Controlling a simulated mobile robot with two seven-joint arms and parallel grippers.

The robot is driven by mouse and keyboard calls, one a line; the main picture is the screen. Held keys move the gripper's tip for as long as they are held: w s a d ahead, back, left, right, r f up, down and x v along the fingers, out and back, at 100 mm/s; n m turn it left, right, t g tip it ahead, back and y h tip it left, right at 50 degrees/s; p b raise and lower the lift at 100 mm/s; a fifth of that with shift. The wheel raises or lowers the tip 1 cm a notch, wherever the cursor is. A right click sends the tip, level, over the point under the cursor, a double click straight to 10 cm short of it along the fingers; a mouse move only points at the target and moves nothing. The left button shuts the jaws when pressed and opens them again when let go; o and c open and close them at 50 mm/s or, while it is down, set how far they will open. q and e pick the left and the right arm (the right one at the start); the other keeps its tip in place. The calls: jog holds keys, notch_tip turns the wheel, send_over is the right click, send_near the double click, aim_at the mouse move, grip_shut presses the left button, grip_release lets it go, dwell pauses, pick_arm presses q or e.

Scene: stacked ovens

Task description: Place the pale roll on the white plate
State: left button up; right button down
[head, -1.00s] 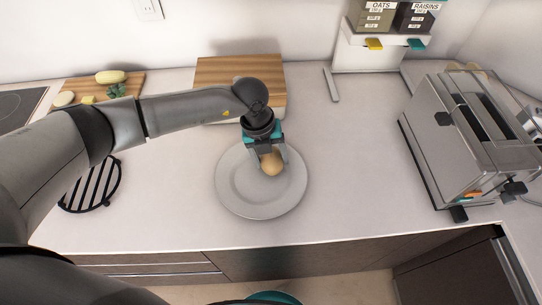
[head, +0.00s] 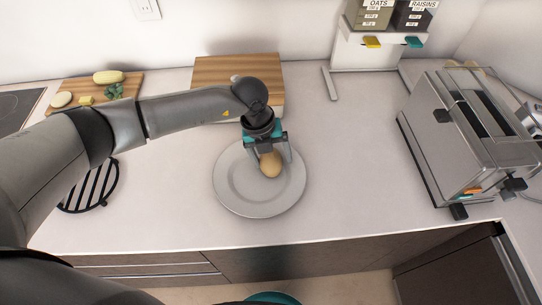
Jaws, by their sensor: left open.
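The pale roll (head: 270,168) is a small tan, rounded piece on the upper right part of the white plate (head: 240,197). The plate lies flat on the counter near its front edge. My left gripper (head: 272,160) comes down over the roll from above, its fingers open on either side of it. The gripper hides the roll's far end and the plate's far right rim. My right gripper is not in view.
A wooden board (head: 215,75) lies behind the plate. A toaster (head: 465,135) stands at the right and a dispenser stand (head: 365,55) at the back. A black trivet (head: 92,187) and a small board with food (head: 75,100) are at the left. The counter right of the plate is clear.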

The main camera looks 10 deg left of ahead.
aim_at(261, 159)
pick_arm(q)
jog(key=shift+s+a+f, duration=0.3)
jog(key=shift+a+f, duration=0.2)
jog(key=shift+f, duration=0.05)
jog(key=shift+r, duration=0.2)
jog(key=w+p+v, duration=0.1)
jog(key=v, duration=1.2)
jog(key=shift+d, duration=0.4)
